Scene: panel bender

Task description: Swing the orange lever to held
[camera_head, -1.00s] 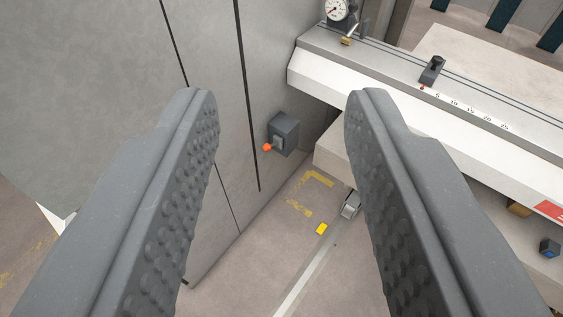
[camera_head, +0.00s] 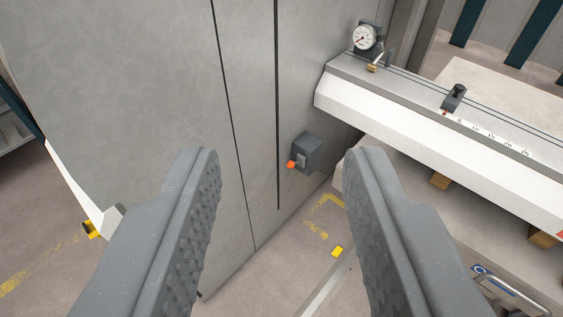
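The orange lever end (camera_head: 291,164) is a small ball on the left side of a dark grey box (camera_head: 308,152). The box is mounted on the grey panel wall, near the middle of the view. My gripper (camera_head: 282,158) is open, with its two grey studded fingers wide apart at left and right. The lever lies in the gap between the fingertips in the picture, farther away than they are. Nothing is between the fingers. I cannot read any marking for the lever's positions.
A white machine beam with a numbered scale (camera_head: 490,131) runs to the right, carrying a dark clamp (camera_head: 454,97). A dial gauge (camera_head: 366,38) stands at the beam's left end. A yellow block (camera_head: 337,251) lies low, by the floor. The wall left of the box is flat and clear.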

